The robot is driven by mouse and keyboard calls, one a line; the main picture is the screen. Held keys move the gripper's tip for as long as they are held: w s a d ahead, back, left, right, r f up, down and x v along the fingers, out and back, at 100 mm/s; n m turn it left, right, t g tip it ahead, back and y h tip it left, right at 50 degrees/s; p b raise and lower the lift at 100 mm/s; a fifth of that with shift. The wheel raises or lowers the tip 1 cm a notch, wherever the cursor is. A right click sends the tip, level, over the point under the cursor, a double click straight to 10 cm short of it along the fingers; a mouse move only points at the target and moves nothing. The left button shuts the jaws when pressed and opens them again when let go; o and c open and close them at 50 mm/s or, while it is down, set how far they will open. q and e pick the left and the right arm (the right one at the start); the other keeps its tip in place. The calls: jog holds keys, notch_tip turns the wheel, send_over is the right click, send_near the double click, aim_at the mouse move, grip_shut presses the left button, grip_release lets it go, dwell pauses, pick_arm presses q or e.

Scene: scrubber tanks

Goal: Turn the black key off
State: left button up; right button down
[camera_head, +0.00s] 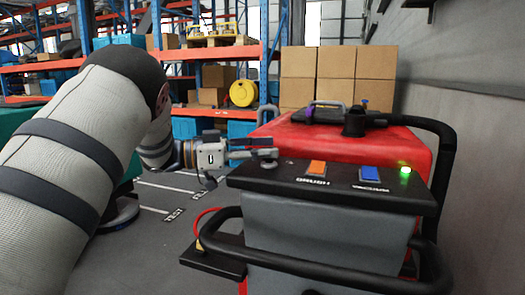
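The scrubber's black control panel (335,187) carries an orange BRUSH switch (316,168), a blue VACUUM switch (370,174) and a lit green light (405,171). A small round key fitting (268,164) sits at the panel's left end; the key itself is largely hidden by the fingers. My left gripper (262,149) reaches in from the left, its fingertips right at the key. The fingers are small and overlap the key, so I cannot tell whether they are closed on it. My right gripper is out of view.
The red scrubber body (400,142) stands behind the panel, with a black handlebar (320,268) in front and a black tube at right. Stacked cardboard boxes (338,75) and shelving stand behind. A grey wall (485,190) is close on the right. Floor at left is open.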

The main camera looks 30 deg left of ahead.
pick_arm(q)
grip_shut()
jog(key=shift+n+t+y, duration=0.4)
jog(key=shift+t+y, duration=0.1)
jog(key=n+t+y, duration=0.2)
jog(key=shift+s+d+y, duration=0.15)
jog(key=shift+d+y, duration=0.05)
jog(key=shift+y, duration=0.1)
jog(key=n+t+y, duration=0.1)
jog(key=n+y, duration=0.1)
jog(key=n+t+y, duration=0.1)
jog(key=y, duration=0.2)
jog(key=shift+s+d+n, duration=0.1)
jog(key=shift+d+n, duration=0.1)
jog(key=shift+n, duration=0.2)
jog(key=n+y, duration=0.1)
jog(key=y, duration=0.1)
jog(key=n+y, duration=0.1)
jog(key=y, duration=0.1)
jog(key=n+y, duration=0.1)
jog(key=y, duration=0.1)
jog(key=shift+d+f+n+t, duration=0.1)
jog(key=shift+d+n+t, duration=0.2)
jog(key=shift+t, duration=0.1)
jog(key=shift+n+y, duration=0.8)
jog(key=shift+y, duration=0.5)
jog(key=shift+g, duration=0.3)
grip_release()
